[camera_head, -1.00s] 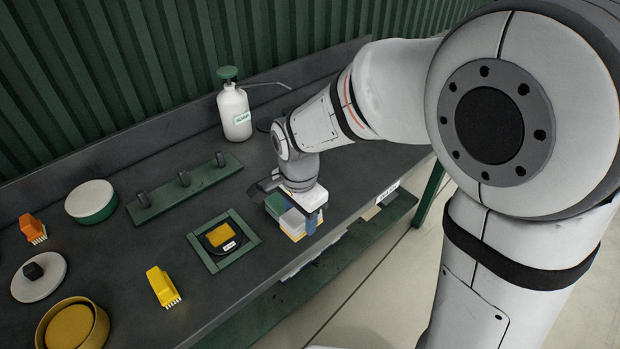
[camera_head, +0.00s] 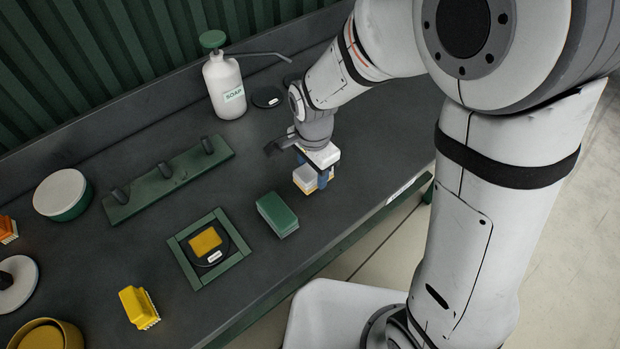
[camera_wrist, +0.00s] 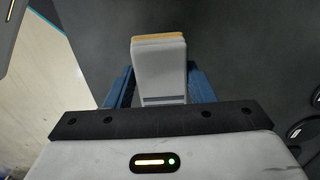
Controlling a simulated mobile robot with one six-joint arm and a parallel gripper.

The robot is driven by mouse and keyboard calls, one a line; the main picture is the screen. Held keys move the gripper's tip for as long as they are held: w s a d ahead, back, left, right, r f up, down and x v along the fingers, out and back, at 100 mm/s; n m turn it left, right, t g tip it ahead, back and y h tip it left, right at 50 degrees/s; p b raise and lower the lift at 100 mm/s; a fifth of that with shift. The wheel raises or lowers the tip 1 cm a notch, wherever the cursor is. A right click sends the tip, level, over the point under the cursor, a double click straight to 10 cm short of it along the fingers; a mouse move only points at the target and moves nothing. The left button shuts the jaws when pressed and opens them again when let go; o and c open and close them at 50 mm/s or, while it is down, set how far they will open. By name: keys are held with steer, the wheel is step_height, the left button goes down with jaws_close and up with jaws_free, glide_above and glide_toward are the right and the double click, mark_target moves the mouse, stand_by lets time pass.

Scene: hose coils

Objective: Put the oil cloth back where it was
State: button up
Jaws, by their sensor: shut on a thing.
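My gripper (camera_head: 318,180) is shut on a pale grey-white block with a yellow layer (camera_head: 304,180), right of the green block. In the wrist view the pale block (camera_wrist: 159,70) sits between the two blue fingers (camera_wrist: 160,88). Whether it touches the bench is hard to tell. A green block with a pale underside (camera_head: 277,213) stands on the bench, apart from the gripper. A small yellow square (camera_head: 204,241) lies on a black disc inside a green square frame (camera_head: 178,256). I cannot tell for sure which thing is the oil cloth.
A white soap bottle (camera_head: 226,88) with a long spout and a black disc (camera_head: 267,97) stand at the back. A green rack with pegs (camera_head: 150,193), a round white-topped tin (camera_head: 62,195) and a yellow brush (camera_head: 137,306) are further left. The bench's front edge is near the gripper.

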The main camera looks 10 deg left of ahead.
mark_target(312, 181)
steer(key=shift+s+f, duration=0.1)
steer(key=shift+f, duration=2.05)
steer(key=shift+f+b, duration=0.25)
steer(key=shift+b, duration=0.1)
steer(key=o, duration=0.9)
steer(key=shift+r, duration=0.1)
step_height(312, 181, up, 12)
steer(key=shift+r+p, duration=0.2)
steer(key=shift+p, duration=0.45)
